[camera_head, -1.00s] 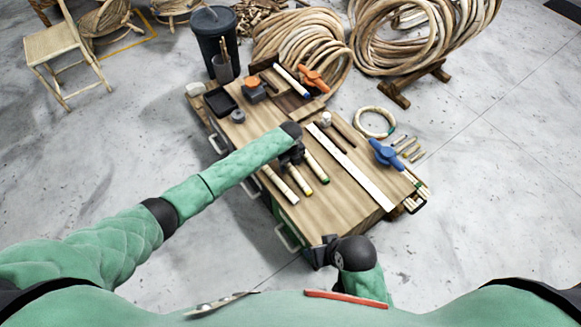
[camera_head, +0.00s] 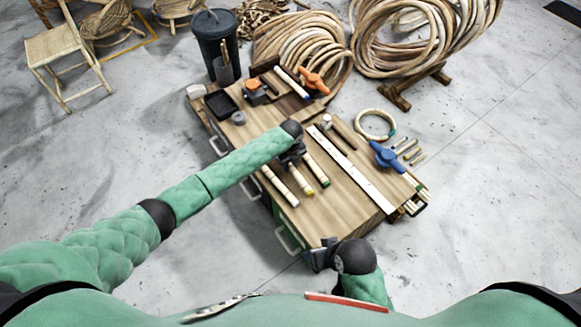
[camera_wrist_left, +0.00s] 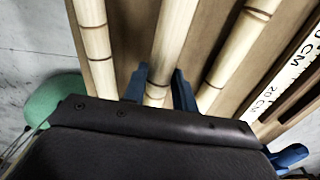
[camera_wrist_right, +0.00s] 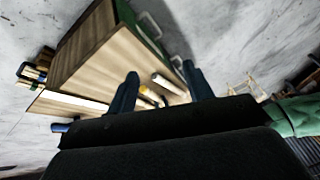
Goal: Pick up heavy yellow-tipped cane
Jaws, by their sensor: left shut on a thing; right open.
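Three pale canes lie side by side on the wooden bench top (camera_head: 338,205). The yellow-tipped cane (camera_head: 304,184) is the middle one, between a plain cane (camera_head: 280,187) and a green-tipped cane (camera_head: 317,170). My left gripper (camera_head: 293,158) comes down over its far part and is shut on it. In the left wrist view the cane (camera_wrist_left: 170,45) runs between the two fingers (camera_wrist_left: 160,88), with a cane on each side. I cannot tell whether it is clear of the bench. My right gripper (camera_head: 318,257) is open and empty by the bench's near corner; its fingers (camera_wrist_right: 160,85) are spread.
A white ruler (camera_head: 352,168) lies right of the canes. A blue clamp (camera_head: 386,156), an orange clamp (camera_head: 315,82) and a black tray (camera_head: 220,103) are also on the bench. Rattan coils (camera_head: 300,48) and a dark bin (camera_head: 213,40) stand behind.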

